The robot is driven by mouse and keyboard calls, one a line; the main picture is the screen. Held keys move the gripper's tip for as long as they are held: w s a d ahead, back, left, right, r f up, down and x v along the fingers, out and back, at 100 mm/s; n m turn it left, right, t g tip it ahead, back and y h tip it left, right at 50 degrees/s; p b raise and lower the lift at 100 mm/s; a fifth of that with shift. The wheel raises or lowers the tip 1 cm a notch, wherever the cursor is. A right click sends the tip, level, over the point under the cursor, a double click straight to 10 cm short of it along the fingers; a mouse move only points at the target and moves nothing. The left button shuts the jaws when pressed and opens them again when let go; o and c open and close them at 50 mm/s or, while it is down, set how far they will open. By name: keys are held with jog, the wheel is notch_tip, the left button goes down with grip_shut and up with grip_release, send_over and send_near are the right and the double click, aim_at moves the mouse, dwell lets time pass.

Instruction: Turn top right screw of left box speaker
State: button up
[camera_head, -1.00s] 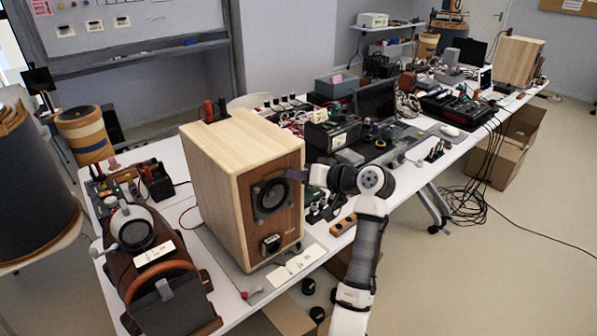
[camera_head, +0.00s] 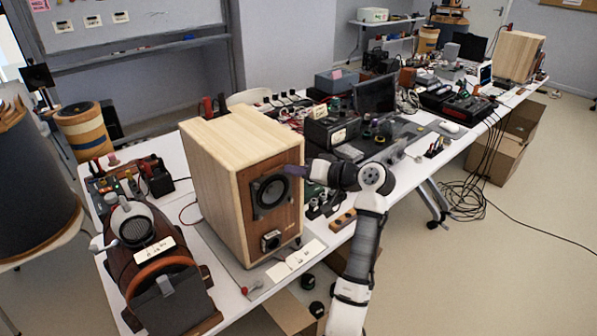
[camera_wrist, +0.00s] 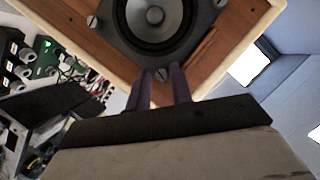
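The left box speaker (camera_head: 231,150) is a pale wooden cabinet with a brown front, standing at the near end of the table. Its round driver (camera_head: 270,192) sits in a dark square frame. My gripper (camera_head: 292,170) is at the frame's upper right corner. In the wrist view the driver (camera_wrist: 152,14) is at the top. My gripper's two purple fingers (camera_wrist: 161,72) stand either side of a slotted screw (camera_wrist: 161,76) at the frame corner. The fingers are apart, with the screw in the gap; I cannot tell whether they touch it. Another screw (camera_wrist: 94,22) shows farther left.
A second box speaker (camera_head: 519,55) stands at the table's far end. Right of the near speaker are a meter (camera_head: 332,131), a laptop (camera_head: 376,95) and tools. A brown device (camera_head: 145,250) is at its left. Cables (camera_head: 466,200) hang to the floor.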

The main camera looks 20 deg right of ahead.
jog(key=b+v, duration=0.4)
jog(key=v, duration=1)
jog(key=shift+b, duration=0.35)
jog(key=shift+w, duration=0.1)
jog(key=shift+o, duration=1.3)
jog(key=shift+a+f+b, duration=0.1)
jog(key=shift+f+b, duration=0.15)
jog(key=shift+b, duration=0.2)
jog(key=s+a+f+n+t+h+b, duration=0.2)
jog(key=a+f+n+t+b, duration=0.25)
jog(key=b, duration=1.35)
jog(key=w+a+n+p, duration=0.2)
jog(key=w+a, duration=0.1)
jog(key=w, duration=0.9)
jog(key=shift+w+a+r, duration=0.25)
jog(key=shift+w+r, duration=0.1)
jog(key=shift+w, duration=0.05)
jog(key=shift+t, duration=0.25)
